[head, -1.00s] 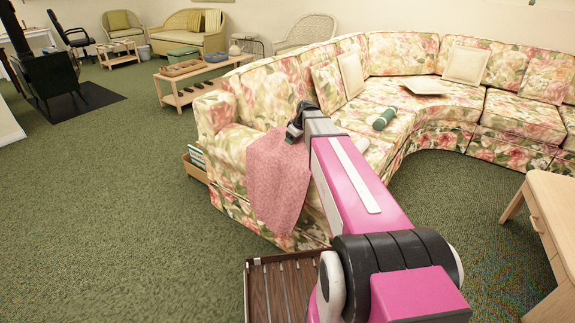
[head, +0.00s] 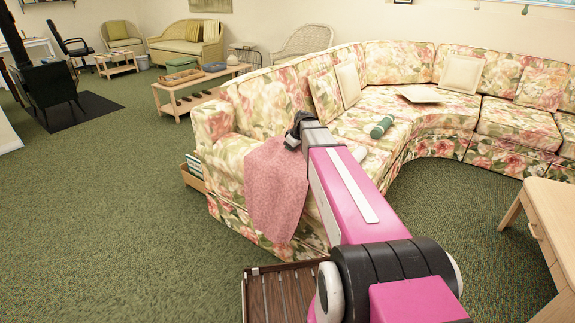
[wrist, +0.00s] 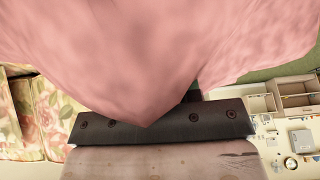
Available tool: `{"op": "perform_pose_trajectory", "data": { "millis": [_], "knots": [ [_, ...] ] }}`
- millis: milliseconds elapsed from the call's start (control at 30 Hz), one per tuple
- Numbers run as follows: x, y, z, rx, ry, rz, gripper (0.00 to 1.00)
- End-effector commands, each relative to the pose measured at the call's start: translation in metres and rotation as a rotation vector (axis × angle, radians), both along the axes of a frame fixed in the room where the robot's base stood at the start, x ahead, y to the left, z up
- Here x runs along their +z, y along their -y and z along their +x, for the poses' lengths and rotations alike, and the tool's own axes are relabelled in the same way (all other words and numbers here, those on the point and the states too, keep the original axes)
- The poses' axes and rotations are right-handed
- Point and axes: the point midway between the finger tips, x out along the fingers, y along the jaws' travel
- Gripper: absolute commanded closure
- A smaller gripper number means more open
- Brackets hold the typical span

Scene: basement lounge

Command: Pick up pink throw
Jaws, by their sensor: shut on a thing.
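The pink throw (head: 275,190) hangs in loose folds in front of the left end of the floral sofa (head: 222,122) in the head view. My gripper (head: 294,137) is at the throw's top edge and is shut on it. In the wrist view the throw (wrist: 160,55) fills the upper part of the picture and covers the fingertips. Whether the throw's lower part still touches the sofa, I cannot tell.
A green rolled item (head: 382,126) and pillows (head: 461,72) lie on the sofa. A slatted wooden piece (head: 285,290) stands in front. A wooden desk (head: 548,215) is at the right. Open green carpet (head: 110,220) lies to the left.

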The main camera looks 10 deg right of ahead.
Motion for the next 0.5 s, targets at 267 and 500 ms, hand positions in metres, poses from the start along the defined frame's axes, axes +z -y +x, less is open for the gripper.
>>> {"op": "perform_pose_trajectory", "data": {
  "millis": [267, 500],
  "knots": [
    [0.012, 0.0, 0.0, 0.0, 0.001, 0.0, 1.0],
    [0.042, 0.0, 0.0, 0.0, 0.002, 0.001, 1.0]
  ]
}}
